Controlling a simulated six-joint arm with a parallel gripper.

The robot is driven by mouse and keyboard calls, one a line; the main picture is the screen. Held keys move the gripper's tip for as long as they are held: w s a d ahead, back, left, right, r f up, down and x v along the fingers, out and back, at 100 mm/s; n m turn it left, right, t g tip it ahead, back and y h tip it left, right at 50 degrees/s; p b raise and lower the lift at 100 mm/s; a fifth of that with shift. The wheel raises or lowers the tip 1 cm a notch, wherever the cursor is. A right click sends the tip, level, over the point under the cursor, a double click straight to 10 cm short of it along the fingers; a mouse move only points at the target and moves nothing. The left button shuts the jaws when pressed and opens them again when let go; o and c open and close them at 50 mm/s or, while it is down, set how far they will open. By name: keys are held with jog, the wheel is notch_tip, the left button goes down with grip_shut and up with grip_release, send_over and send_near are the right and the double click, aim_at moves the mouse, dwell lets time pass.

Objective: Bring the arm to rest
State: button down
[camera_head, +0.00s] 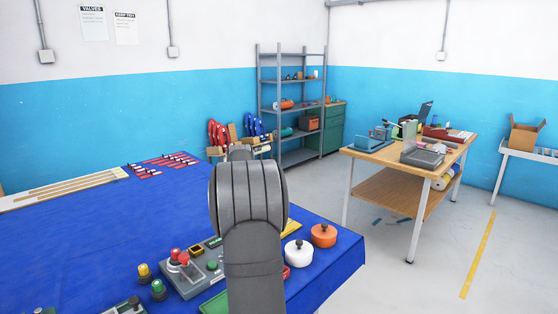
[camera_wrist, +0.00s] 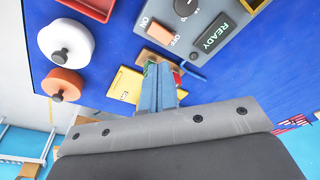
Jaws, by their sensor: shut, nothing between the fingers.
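My gripper (camera_wrist: 160,80) shows in the wrist view. Its two bluish-grey fingers are together with nothing between them, and they point over the blue-covered table (camera_wrist: 285,70). In the head view my grey arm rises in front of the table (camera_head: 80,235) and hides the gripper. Small tan, green and red pieces show just beyond the fingertips in the wrist view; I cannot tell what they are or whether the fingers touch them.
A control panel (camera_wrist: 212,25) reading READY, a yellow pad (camera_wrist: 124,86), a white round piece (camera_wrist: 66,42) and an orange one (camera_wrist: 63,84) lie near the gripper. Red and green knobs stand left of my arm. A wooden bench (camera_head: 380,154) stands at right, with floor between.

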jog(key=shift+s+a+r+m+t, duration=0.15)
jog(key=shift+s+r+m, duration=0.3)
jog(key=shift+r+m, duration=0.6)
jog(key=shift+s+a+r+m+t, duration=0.1)
jog(key=shift+s+r+m, duration=0.4)
jog(key=shift+m, duration=0.9)
jog(key=shift+s+a+r+m+t, duration=0.15)
jog(key=shift+s+r+m, duration=0.2)
jog(key=shift+r+m, duration=0.75)
jog(key=shift+d+f, duration=0.1)
jog(key=shift+f, duration=0.1)
